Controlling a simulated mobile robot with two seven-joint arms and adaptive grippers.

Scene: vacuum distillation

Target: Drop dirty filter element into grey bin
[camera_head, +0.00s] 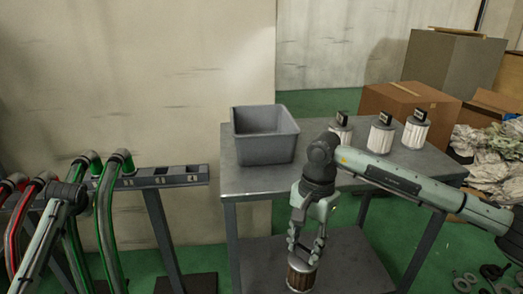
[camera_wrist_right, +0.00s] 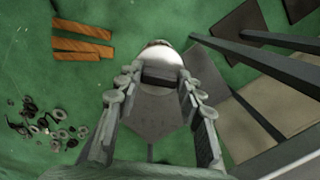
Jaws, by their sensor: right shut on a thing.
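The dirty filter element (camera_head: 301,274), a brownish pleated cylinder with a light rim, hangs upright below my right gripper (camera_head: 305,250) in the head view. That gripper points down and is shut on the top of the element, in front of the table and below its top. In the right wrist view the gripper (camera_wrist_right: 158,80) has its fingers either side of a dark handle, with the pale end of the filter element (camera_wrist_right: 158,53) beyond. The grey bin (camera_head: 266,150) stands open on the table's left side, up and left of the gripper. My left gripper is not visible.
Several white filters (camera_head: 381,134) with dark tops stand on the right half of the metal table (camera_head: 240,182). A rack with green and red hoses (camera_head: 108,200) is at left. Cardboard boxes (camera_head: 408,103) stand behind the table; loose rings (camera_head: 465,282) lie on the floor at right.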

